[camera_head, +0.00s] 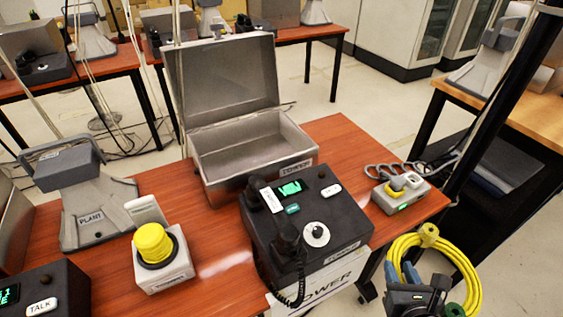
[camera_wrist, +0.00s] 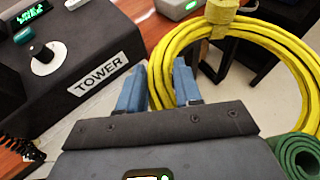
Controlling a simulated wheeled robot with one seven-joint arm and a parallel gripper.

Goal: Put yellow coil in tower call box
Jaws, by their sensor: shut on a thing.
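The yellow coil (camera_head: 473,268) is a loop of yellow cable with a yellow tie at its top, off the right front edge of the table. My gripper (camera_head: 403,272) is shut on the coil's left side. In the wrist view the blue fingers (camera_wrist: 158,88) stand on both sides of the yellow strands (camera_wrist: 270,28). The tower call box appears to be the open grey metal box (camera_head: 252,150) at the table's back, lid raised, with a TOWER label on its front. Its visible inside looks empty.
A black TOWER phone (camera_head: 310,215) stands between my gripper and the box. A small grey device (camera_head: 401,192) sits at the table's right corner. A yellow button (camera_head: 153,243) and the PLANT phone (camera_head: 85,200) are at left. A dark post (camera_head: 490,100) rises at right.

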